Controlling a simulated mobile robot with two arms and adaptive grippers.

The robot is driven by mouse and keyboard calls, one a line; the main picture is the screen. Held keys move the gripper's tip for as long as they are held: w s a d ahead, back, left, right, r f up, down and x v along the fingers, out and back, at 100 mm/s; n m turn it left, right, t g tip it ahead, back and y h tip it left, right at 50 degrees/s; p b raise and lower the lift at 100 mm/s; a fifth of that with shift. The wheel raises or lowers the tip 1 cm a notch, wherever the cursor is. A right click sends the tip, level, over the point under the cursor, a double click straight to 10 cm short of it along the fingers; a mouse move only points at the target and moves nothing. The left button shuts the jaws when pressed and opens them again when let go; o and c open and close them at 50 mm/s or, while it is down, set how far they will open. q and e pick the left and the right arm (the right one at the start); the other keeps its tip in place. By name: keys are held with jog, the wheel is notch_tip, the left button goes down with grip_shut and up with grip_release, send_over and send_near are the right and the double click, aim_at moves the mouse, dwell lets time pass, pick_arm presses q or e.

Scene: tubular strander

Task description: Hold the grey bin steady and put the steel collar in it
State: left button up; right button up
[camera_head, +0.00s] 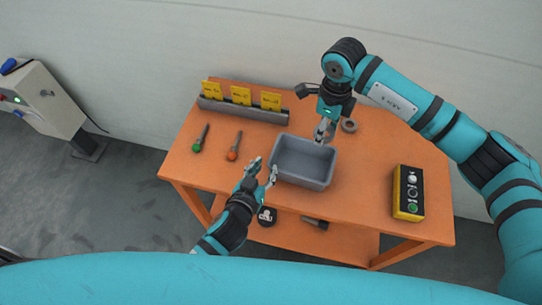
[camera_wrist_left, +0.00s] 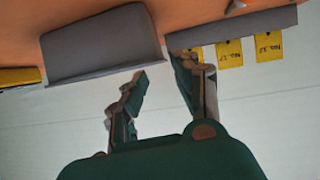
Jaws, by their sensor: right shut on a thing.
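The grey bin (camera_head: 318,180) stands upright on the orange table; its inside looks empty. It also shows in the left wrist view (camera_wrist_left: 100,45). My left gripper (camera_head: 263,170) is open and empty at the bin's left side, with its fingers (camera_wrist_left: 160,68) apart; I cannot tell whether a finger touches the bin. My right gripper (camera_head: 324,134) is shut on a small silvery piece, apparently the steel collar (camera_head: 327,129), at the bin's back right corner. The fingers partly hide the piece.
A dark grey ring (camera_head: 349,126) lies right of my right gripper. A rack with yellow cards (camera_head: 245,109) stands at the back. Green (camera_head: 200,139) and orange-handled (camera_head: 234,147) tools lie left. A yellow-black control box (camera_head: 408,193) sits right. Items lie on the lower shelf (camera_head: 340,243).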

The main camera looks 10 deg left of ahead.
aim_at(275, 157)
pick_arm(q)
jog(key=x, duration=0.9)
jog(key=shift+w+f, duration=0.15)
grip_shut()
